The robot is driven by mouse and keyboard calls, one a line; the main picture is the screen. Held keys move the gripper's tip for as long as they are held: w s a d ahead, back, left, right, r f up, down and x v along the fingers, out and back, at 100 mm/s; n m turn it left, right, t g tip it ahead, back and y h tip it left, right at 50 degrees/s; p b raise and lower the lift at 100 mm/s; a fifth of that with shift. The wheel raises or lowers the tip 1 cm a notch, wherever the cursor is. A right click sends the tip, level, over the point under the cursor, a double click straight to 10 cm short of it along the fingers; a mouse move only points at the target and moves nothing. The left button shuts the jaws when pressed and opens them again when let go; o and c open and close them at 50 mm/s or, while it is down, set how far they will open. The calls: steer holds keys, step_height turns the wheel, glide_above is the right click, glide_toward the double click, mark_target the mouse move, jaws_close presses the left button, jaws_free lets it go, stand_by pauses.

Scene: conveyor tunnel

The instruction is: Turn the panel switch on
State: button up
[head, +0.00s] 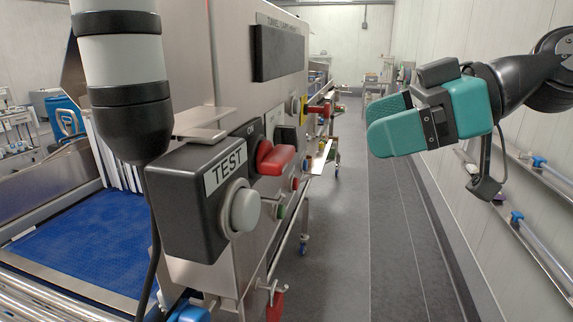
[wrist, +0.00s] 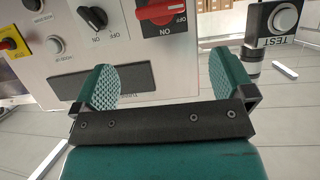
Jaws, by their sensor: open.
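The steel control panel (head: 235,50) carries a red-handled rotary switch (head: 275,158) on a black plate marked ON and OFF. In the wrist view, the red handle (wrist: 163,12) lies roughly crosswise at the top edge, partly cut off. Beside it is a smaller black rotary knob (wrist: 92,17), also marked ON and OFF. I cannot tell which setting either points to. My gripper (head: 376,125) is open and empty, right of the panel in the head view and apart from it. Its two textured teal pads (wrist: 160,80) face the panel in the wrist view.
A black box with a grey TEST button (head: 244,210) juts out nearest the head camera. A red-on-yellow stop button (wrist: 12,44) and grey buttons (wrist: 57,45) are on the panel. A blue conveyor belt (head: 85,258) lies left. The floor aisle (head: 345,230) is open; a wall with rails bounds the right.

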mark_target(283, 153)
steer(key=p+x, duration=0.4)
steer(key=x, duration=0.8)
steer(key=shift+w+a+f, duration=0.1)
steer(key=shift+a, duration=0.25)
steer(key=shift+c, duration=0.2)
steer(key=c, duration=0.8)
